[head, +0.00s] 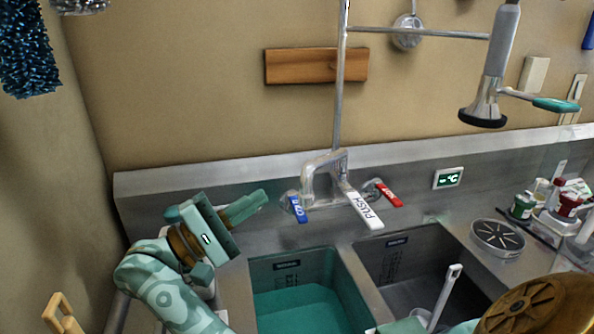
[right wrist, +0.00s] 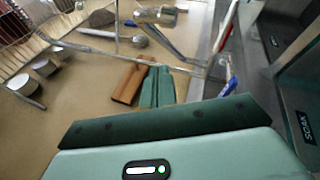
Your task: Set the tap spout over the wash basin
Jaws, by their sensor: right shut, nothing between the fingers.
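The chrome tap (head: 325,170) stands behind the two basins, with a blue lever (head: 298,209) at left and a red lever (head: 389,194) at right. A pale piece marked PUSH (head: 364,210) points forward and right from the spout, its end near the back of the divider between the basins. The left basin (head: 318,262) holds teal liquid; its label reads like SOAK in the right wrist view (right wrist: 305,126). The right basin (head: 412,257) has a label too small to read. My right gripper (head: 262,196) is shut and empty, left of the blue lever, apart from it. My left gripper is out of view.
A spray head (head: 486,105) hangs at upper right on a metal pipe (head: 341,90). A wooden block (head: 316,65) is on the wall. A white handle (head: 444,298) stands at the right basin. A round drain-like dish (head: 497,236) and small jars (head: 522,206) are at right.

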